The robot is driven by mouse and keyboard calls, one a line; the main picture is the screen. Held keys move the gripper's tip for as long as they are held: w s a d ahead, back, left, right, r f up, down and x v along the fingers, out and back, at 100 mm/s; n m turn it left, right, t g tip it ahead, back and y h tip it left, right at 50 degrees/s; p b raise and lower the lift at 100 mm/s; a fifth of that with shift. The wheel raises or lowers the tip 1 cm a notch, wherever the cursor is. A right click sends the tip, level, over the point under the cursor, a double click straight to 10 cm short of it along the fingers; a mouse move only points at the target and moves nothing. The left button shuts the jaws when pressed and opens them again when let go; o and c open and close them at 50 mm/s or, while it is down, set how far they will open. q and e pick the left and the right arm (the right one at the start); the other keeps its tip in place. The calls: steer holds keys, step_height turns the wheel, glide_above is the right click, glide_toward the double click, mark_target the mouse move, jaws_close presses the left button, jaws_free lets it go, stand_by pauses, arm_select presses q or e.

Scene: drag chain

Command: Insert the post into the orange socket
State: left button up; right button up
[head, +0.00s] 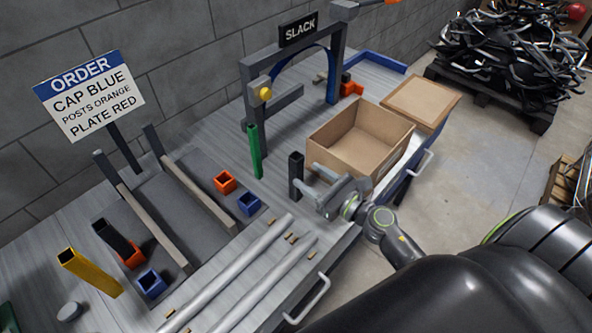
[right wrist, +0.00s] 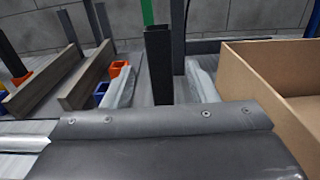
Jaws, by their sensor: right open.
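A black post (head: 296,176) stands upright on the bench. My right gripper (head: 314,181) is open, low over the bench, its fingers pointing at this post from the right. In the right wrist view the post (right wrist: 159,66) stands between the two grey fingers, with visible space on both sides. An empty orange socket (head: 224,182) sits on the dark plate, left of the post; it also shows in the right wrist view (right wrist: 120,74). Another orange socket (head: 132,259) at the near left holds a second black post (head: 112,238). My left gripper is out of view.
Blue sockets (head: 248,204) sit near the orange ones. A green post (head: 255,152) and a yellow post (head: 88,272) stand apart. An open cardboard box (head: 345,160) is just behind my right gripper. Silver rods (head: 235,265) lie in front.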

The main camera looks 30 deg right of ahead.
mark_target(301, 170)
steer(key=shift+x, duration=1.1)
steer(key=p+x, duration=0.2)
steer(key=x, duration=0.2)
steer(key=shift+w+a+f, duration=0.15)
steer(key=shift+w+a, duration=0.05)
steer(key=shift+w, duration=0.3)
steer(key=c, duration=1.1)
